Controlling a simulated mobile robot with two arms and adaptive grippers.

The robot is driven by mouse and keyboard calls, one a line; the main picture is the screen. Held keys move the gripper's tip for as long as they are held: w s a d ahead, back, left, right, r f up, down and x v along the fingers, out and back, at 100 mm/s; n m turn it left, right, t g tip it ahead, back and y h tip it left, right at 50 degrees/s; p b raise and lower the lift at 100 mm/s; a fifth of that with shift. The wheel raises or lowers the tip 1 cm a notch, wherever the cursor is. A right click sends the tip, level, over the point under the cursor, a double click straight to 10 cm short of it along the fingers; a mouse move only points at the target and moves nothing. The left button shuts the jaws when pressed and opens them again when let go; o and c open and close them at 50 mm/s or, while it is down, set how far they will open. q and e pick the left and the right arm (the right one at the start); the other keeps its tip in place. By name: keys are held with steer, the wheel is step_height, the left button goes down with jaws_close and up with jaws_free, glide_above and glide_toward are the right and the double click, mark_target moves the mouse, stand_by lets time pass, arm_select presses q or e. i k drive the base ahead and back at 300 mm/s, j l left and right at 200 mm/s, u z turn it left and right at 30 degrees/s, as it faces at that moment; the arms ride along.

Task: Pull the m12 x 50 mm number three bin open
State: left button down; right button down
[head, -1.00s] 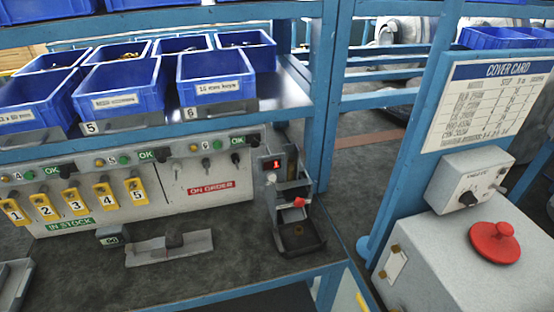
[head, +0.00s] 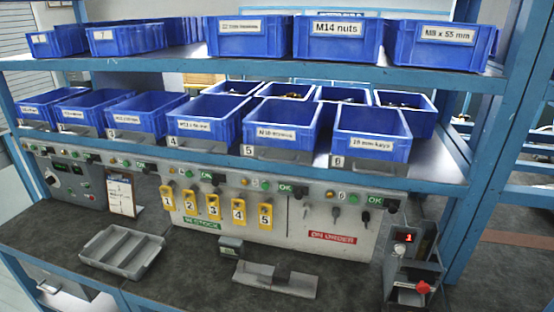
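Blue bins stand in a front row on the lower shelf. Neither of my grippers is in view.
Bins 5 (head: 276,124) and 6 (head: 371,134) stand to the right. The upper shelf (head: 180,60) holds more blue bins above. Below are yellow numbered tags (head: 213,205), a grey tray (head: 122,250) and a grey holder (head: 275,279). A blue post (head: 492,150) stands right.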

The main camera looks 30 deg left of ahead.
mark_target(141, 118)
steer(key=u, duration=2)
